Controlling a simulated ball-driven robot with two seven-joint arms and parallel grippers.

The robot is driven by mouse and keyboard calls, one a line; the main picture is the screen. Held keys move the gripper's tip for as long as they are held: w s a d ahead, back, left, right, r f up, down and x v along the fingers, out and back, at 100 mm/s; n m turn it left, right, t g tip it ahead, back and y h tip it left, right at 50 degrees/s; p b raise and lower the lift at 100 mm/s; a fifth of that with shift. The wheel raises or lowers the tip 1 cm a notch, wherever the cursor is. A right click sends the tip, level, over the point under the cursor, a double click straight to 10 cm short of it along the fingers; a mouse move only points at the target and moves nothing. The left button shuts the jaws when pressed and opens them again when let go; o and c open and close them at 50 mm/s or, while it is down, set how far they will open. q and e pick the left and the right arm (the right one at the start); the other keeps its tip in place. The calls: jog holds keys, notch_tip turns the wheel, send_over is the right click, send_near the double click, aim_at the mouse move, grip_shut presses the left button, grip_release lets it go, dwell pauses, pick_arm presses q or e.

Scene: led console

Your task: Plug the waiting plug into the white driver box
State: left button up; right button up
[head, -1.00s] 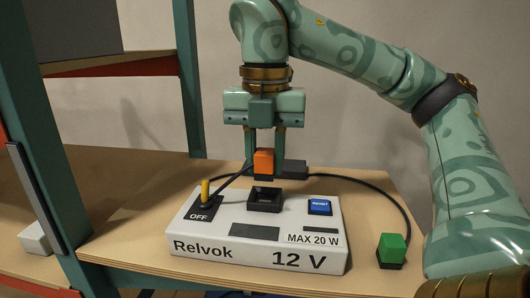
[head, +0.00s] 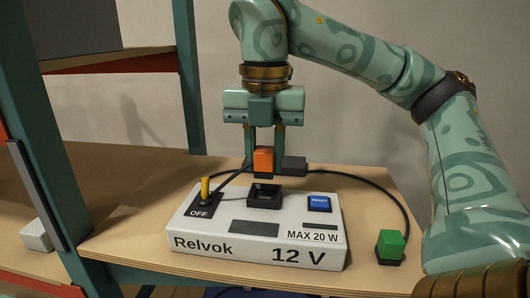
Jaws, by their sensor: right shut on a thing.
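The white driver box (head: 195,230) lies on the wooden shelf, marked Relvok, 12 V and MAX 20 W. A black socket (head: 264,198) stands open on its top near the back edge. My right gripper (head: 264,154) points down and is shut on an orange plug (head: 263,158). A green plug (head: 390,245) with a black base stands on the shelf at the right. My left gripper is not in view.
A toggle lever (head: 205,189) with a yellow tip stands beside OFF on the box. A blue reset button (head: 319,203) is at its right. A black block (head: 293,165) and cable lie behind. A teal rack post (head: 52,170) is at the left. Bare shelf (head: 130,190) lies left.

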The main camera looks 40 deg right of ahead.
aim_at(266, 176)
jog(key=shift+f+b, duration=0.75)
jog(key=shift+f, duration=0.65)
jog(key=shift+p, duration=0.3)
dwell(0.7)
jog(key=shift+f, duration=0.6)
dwell(0.9)
